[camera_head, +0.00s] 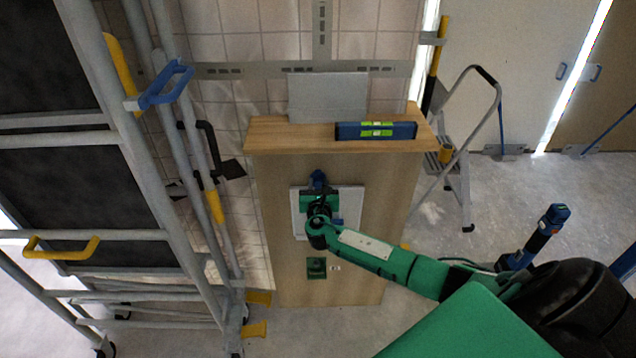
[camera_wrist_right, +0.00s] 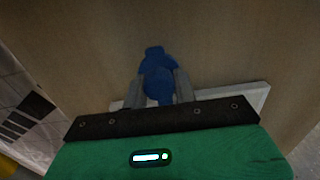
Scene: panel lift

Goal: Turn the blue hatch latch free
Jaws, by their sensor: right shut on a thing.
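The blue hatch latch (camera_head: 318,178) is on the front of a wooden panel, at the top of a pale hatch plate (camera_head: 347,203). My right gripper (camera_head: 318,191) is at the latch and covers its lower part in the head view. In the right wrist view the latch (camera_wrist_right: 158,76) sits between the two grey fingers of the right gripper (camera_wrist_right: 160,88), which are shut on it. The pale plate's edge (camera_wrist_right: 258,98) shows behind the gripper. The latch's exact turn angle is hard to tell. My left gripper is out of view.
A blue spirit level (camera_head: 376,131) lies on the wooden top ledge (camera_head: 270,133). Scaffolding with a yellow handle (camera_head: 62,248) stands close on the left. A stepladder (camera_head: 463,170) stands at the right, with open floor (camera_head: 530,185) beyond it. A green fitting (camera_head: 316,268) is below the hatch.

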